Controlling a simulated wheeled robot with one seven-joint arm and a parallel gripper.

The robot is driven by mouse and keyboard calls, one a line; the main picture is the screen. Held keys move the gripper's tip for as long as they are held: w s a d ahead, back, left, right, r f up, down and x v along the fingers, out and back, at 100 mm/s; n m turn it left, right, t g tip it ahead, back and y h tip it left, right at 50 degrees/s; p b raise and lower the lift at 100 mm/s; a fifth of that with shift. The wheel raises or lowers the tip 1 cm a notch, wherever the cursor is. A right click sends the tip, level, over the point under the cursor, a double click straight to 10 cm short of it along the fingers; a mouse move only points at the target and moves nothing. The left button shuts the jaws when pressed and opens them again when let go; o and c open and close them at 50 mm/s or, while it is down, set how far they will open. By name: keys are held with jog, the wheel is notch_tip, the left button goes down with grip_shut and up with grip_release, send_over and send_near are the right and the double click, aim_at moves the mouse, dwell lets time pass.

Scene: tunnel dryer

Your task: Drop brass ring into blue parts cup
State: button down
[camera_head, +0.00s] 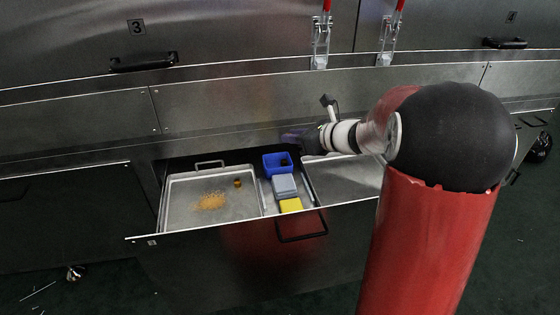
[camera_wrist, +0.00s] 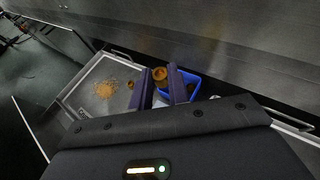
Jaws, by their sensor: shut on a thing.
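My gripper (camera_wrist: 160,82) is shut on a brass ring (camera_wrist: 159,75), held between the two dark finger pads in the wrist view. The blue parts cup (camera_head: 272,171) stands upright in the open drawer, with something dark inside it. In the wrist view the cup (camera_wrist: 193,89) shows behind and to the right of the fingers, partly covered by them. In the head view my gripper (camera_head: 291,137) is above and behind the cup, apart from it. The held ring cannot be made out there.
A metal tray (camera_head: 183,217) left of the cup holds tan granules (camera_head: 210,201) and another small brass piece (camera_head: 237,183). A grey box (camera_head: 284,186) and a yellow block (camera_head: 290,205) sit in front of the cup. The dryer wall rises close behind the drawer.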

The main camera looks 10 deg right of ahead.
notch_tip(320, 180, down, 9)
jog(key=shift+r+b, duration=0.1)
jog(key=shift+b, duration=0.8)
jog(key=w+a, duration=0.2)
jog(key=shift+w+a, duration=0.1)
jog(key=shift+w, duration=0.25)
jog(key=shift+w+a, duration=0.5)
jog(key=shift+w, duration=0.2)
jog(key=shift+w+a, duration=0.95)
jog(key=shift+w, duration=0.2)
jog(key=shift+f, duration=0.7)
jog(key=shift+d, duration=0.1)
jog(key=shift+f, duration=0.15)
jog(key=shift+f+b, duration=0.4)
jog(key=shift+b, duration=0.2)
jog(key=c, duration=1.3)
grip_release()
jog(key=shift+r, duration=0.1)
jog(key=shift+c, duration=0.2)
